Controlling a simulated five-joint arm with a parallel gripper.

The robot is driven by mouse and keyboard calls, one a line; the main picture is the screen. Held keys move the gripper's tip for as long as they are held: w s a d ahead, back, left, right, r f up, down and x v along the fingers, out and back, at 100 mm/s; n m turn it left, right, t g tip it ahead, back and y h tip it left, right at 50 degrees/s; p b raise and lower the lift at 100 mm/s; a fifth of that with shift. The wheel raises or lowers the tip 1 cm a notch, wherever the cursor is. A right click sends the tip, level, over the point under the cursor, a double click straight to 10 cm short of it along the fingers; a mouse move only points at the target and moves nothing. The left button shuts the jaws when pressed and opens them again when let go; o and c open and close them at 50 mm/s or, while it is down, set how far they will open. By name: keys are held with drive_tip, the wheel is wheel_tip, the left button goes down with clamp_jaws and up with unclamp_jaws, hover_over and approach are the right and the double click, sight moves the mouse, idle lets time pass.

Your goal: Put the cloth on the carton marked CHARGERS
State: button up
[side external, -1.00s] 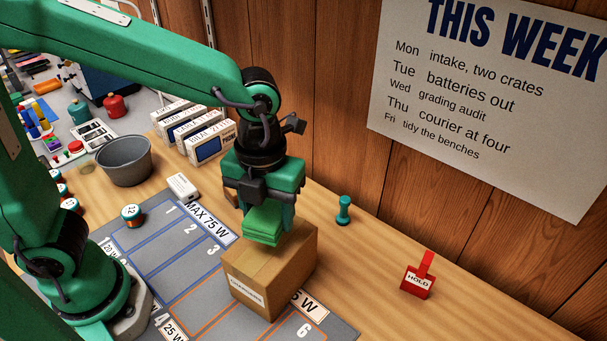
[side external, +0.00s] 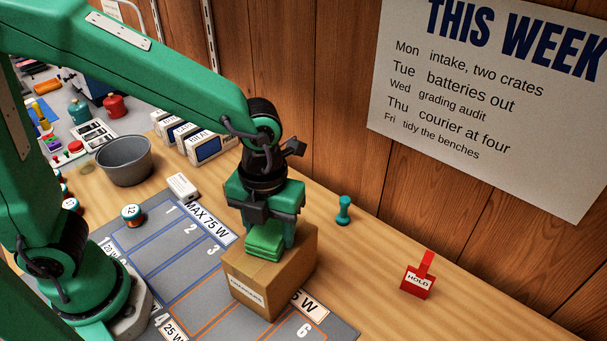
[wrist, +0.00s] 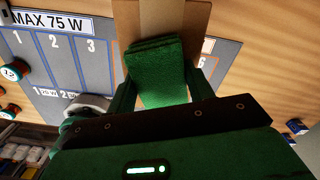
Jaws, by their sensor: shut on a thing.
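The cloth (side external: 263,241) is a folded green pad. My gripper (side external: 268,232) is shut on it, and it shows between the fingers in the wrist view (wrist: 160,75). The carton marked CHARGERS (side external: 275,284) is a brown box standing on the grey mat, its label on the front face. The cloth is at the carton's top, over its near left part; I cannot tell whether it is resting on the top or just above it. The carton's top also shows beyond the cloth in the wrist view (wrist: 178,18).
The grey mat (side external: 160,240) has numbered lanes. A grey bowl (side external: 124,160), a small white box (side external: 183,186) and several phone boxes (side external: 210,146) stand behind. A teal peg (side external: 344,211) and a red HOLD marker (side external: 418,283) stand right of the carton, with clear bench around them.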

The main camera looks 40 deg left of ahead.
sight(268, 228)
drive_tip(key=o, duration=1)
drive_tip(key=shift+c, duration=0.2)
wheel_tip(268, 228, up, 12)
drive_tip(key=shift+a+r, duration=0.1)
idle(0.5)
drive_tip(key=s+a+n+t, duration=0.2)
drive_tip(key=a+n, duration=0.7)
drive_tip(key=n, duration=0.6)
drive_tip(key=s+a+f+n+t, duration=0.1)
drive_tip(key=a+n, duration=0.7)
drive_tip(key=n, duration=0.8)
drive_tip(key=s+t, duration=0.1)
drive_tip(key=t, duration=0.1)
drive_tip(key=shift+s+a+t, duration=0.3)
drive_tip(key=shift+s+a, duration=0.1)
